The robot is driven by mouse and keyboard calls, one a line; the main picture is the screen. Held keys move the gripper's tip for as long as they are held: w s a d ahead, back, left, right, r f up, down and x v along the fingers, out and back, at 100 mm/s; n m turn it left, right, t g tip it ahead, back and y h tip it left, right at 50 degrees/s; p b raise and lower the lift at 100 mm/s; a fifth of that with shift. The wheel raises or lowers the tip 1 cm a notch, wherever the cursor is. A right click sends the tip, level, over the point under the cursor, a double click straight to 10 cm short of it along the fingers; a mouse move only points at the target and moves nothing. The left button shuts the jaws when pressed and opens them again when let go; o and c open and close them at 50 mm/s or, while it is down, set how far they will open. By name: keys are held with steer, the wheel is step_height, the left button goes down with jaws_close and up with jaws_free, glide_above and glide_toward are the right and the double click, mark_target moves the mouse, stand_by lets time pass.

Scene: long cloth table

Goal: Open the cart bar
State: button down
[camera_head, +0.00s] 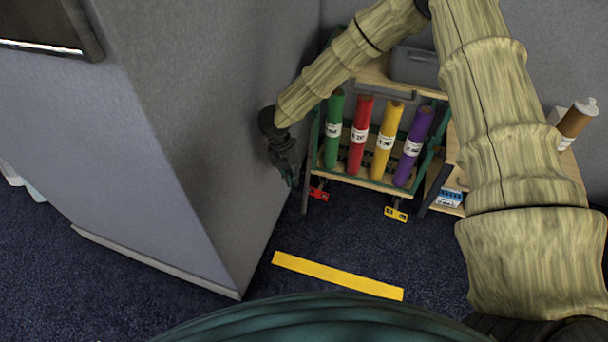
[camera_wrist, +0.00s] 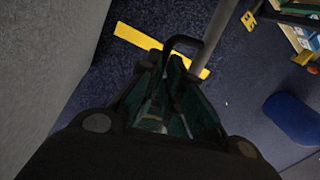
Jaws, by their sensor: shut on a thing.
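The cart (camera_head: 372,182) stands against the back wall with a green frame and green, red, yellow and purple tubes standing in it. My gripper (camera_head: 291,178) is at the cart's left front side, beside the grey partition. In the wrist view my gripper (camera_wrist: 172,68) has its fingers close around a dark bent bar (camera_wrist: 184,41), which looks like the cart bar. The bar's lower end is hidden between the fingers. A grey post (camera_wrist: 217,35) rises just beyond it. In the head view the bar cannot be told apart from my dark fingers.
A grey partition (camera_head: 190,120) stands close on my gripper's left. A red tag (camera_head: 318,193) and a yellow tag (camera_head: 396,214) sit low at the cart. A wooden shelf unit with a brown bottle (camera_head: 576,119) stands at right. The carpet around the yellow floor strip (camera_head: 335,275) is clear.

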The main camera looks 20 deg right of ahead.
steer(key=c, duration=1.6)
jaws_free()
steer(key=shift+o, duration=0.2)
steer(key=shift+r, duration=0.1)
step_height(320, 180, up, 12)
steer(key=a, duration=0.2)
steer(key=shift+w+f, duration=0.2)
steer(key=shift+w, duration=0.25)
